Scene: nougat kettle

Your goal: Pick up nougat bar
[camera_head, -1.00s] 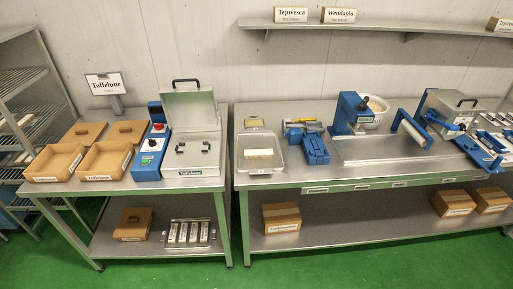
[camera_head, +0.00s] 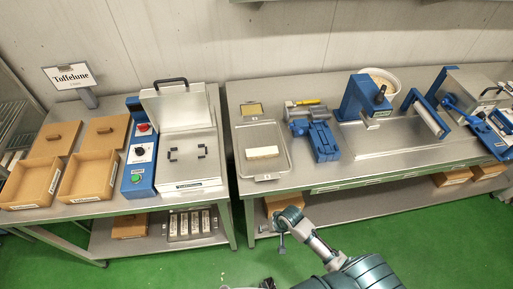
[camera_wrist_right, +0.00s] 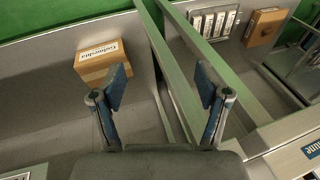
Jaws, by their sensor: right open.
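The nougat bar appears to be the pale cream block (camera_head: 262,152) lying flat in a shallow metal tray (camera_head: 281,173) on the right table. It is not visible in the right wrist view. My right gripper (camera_head: 281,238) is in front of the right table's front edge, below and apart from the tray and bar. In the right wrist view the fingers of my right gripper (camera_wrist_right: 163,84) are spread wide with nothing between them. A small piece of my body shows at the bottom edge; no left gripper can be made out.
A blue clamp-like device (camera_head: 322,143) stands right of the tray. A blue-sided machine with an open lid (camera_head: 178,107) is on the left table. In the right wrist view a cardboard box (camera_wrist_right: 97,64) rests on the lower shelf, and green table legs (camera_wrist_right: 172,75) cross near the fingers.

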